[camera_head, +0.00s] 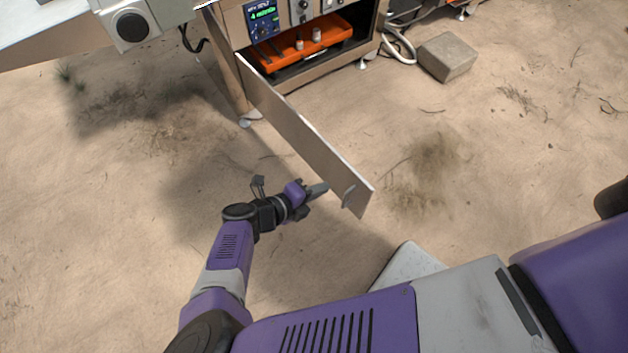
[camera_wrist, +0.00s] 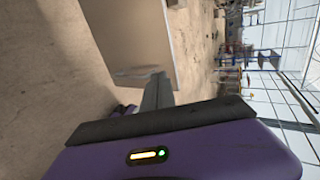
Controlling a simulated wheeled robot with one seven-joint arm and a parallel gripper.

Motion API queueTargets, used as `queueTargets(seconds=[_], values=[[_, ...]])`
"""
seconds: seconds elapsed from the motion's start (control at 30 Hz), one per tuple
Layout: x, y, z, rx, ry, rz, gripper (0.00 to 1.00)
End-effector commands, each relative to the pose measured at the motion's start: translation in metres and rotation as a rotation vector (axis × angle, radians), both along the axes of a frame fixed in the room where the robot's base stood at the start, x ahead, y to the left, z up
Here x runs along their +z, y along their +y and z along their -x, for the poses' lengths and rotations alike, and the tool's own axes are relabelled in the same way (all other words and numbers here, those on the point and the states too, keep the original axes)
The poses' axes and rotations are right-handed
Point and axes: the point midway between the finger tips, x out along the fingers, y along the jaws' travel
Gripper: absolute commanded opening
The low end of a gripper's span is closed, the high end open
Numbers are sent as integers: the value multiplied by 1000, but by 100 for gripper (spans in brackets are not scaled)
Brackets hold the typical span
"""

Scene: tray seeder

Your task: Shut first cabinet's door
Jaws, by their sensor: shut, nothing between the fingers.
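The cabinet (camera_head: 232,85) stands at the top of the head view, with an orange tray inside its open front. Its door (camera_head: 305,135) hangs wide open and sticks out toward me, with a small metal handle (camera_head: 348,196) near its free end. My gripper (camera_head: 322,188) is shut and empty, at the left side of the door near the free end. I cannot tell whether it touches the door. In the wrist view the door (camera_wrist: 135,40) is a tan panel beyond my gripper (camera_wrist: 158,80), and the handle (camera_wrist: 138,71) shows close to the fingers.
A grey block (camera_head: 446,57) lies on the sand right of the cabinet, by white hoses (camera_head: 398,40). A white machine (camera_head: 130,25) stands at the upper left. The sandy ground on both sides of the door is mostly clear.

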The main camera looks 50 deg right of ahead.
Motion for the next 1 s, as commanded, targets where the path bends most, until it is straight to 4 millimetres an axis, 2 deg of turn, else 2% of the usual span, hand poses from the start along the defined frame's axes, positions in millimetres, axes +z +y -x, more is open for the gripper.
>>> queueTargets(seconds=[0.1, 0.27, 0.5, 0.7, 1.0], values=[[-13, -22, 5, -3, 2, 2, 0], [-28, -47, 10, 0, 2, 2, 0], [-26, -76, 15, -1, 0, 0, 0], [-26, -84, 16, 3, 1, -1, 0], [-26, -84, 16, 3, 1, 0, 0]])
